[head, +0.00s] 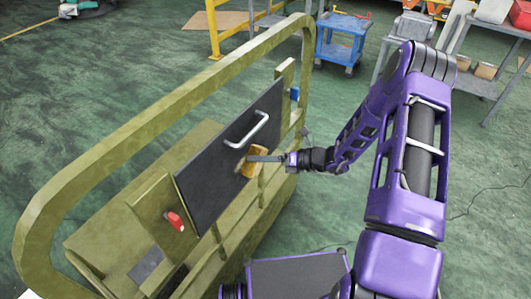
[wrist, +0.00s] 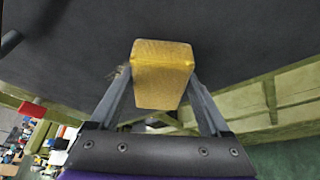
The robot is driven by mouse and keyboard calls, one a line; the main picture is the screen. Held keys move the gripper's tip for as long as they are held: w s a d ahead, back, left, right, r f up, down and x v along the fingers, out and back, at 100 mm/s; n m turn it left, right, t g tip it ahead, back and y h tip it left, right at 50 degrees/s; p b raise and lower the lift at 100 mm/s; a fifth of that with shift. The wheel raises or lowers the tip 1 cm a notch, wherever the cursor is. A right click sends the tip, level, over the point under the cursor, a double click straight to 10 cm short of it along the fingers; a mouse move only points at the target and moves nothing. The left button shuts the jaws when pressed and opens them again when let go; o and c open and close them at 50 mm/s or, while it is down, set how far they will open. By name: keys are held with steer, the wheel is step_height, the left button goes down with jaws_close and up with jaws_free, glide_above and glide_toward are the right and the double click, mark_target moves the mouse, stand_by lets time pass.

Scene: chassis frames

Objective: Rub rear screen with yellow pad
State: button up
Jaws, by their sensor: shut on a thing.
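The yellow pad (head: 253,162) is held in my gripper (head: 264,158), which is shut on it. In the wrist view the yellow pad (wrist: 161,72) sits between the two fingers of my gripper (wrist: 162,90), with the dark panel right behind it. The dark flat panel (head: 222,170), which looks like the rear screen, stands tilted in the olive frame and has a silver handle (head: 252,130). The pad is at the panel's right side, below the handle. It looks very close to the surface (wrist: 240,35); I cannot tell for sure whether it touches.
The olive chassis frame (head: 150,88) has a curved rail around the panel. A red knob (head: 175,221) is at lower left and a small blue part (head: 294,93) at upper right. A blue cart (head: 341,40) and grey shelves (head: 480,85) stand behind.

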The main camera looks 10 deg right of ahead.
steer(key=shift+s+a+p, duration=0.2)
steer(key=shift+s+a, duration=0.65)
steer(key=shift+s, duration=0.2)
steer(key=shift+s+a+p, duration=0.25)
steer(key=shift+s+a, duration=0.55)
steer(key=shift+s, duration=0.25)
steer(key=shift+s+a+p, duration=0.2)
steer(key=shift+s+a, duration=0.65)
steer(key=shift+s, duration=0.2)
steer(key=s+d, duration=0.3)
steer(key=d, duration=0.2)
steer(key=shift+s+p, duration=0.3)
steer(key=shift+p, duration=0.15)
steer(key=shift+s+d, duration=0.95)
steer(key=shift+d, duration=0.2)
steer(key=shift+w+a, duration=0.1)
steer(key=shift+w+a+r+p, duration=0.15)
steer(key=shift+w+a+r, duration=0.15)
steer(key=shift+w+a, duration=0.5)
steer(key=shift+w+a+r+p, duration=0.1)
steer(key=shift+w+a+r, duration=0.2)
steer(key=shift+w+a, duration=0.5)
steer(key=shift+w+a+r+p, duration=0.15)
steer(key=shift+w+a+r, duration=0.25)
steer(key=shift+a, duration=0.65)
steer(key=shift+w+f, duration=0.1)
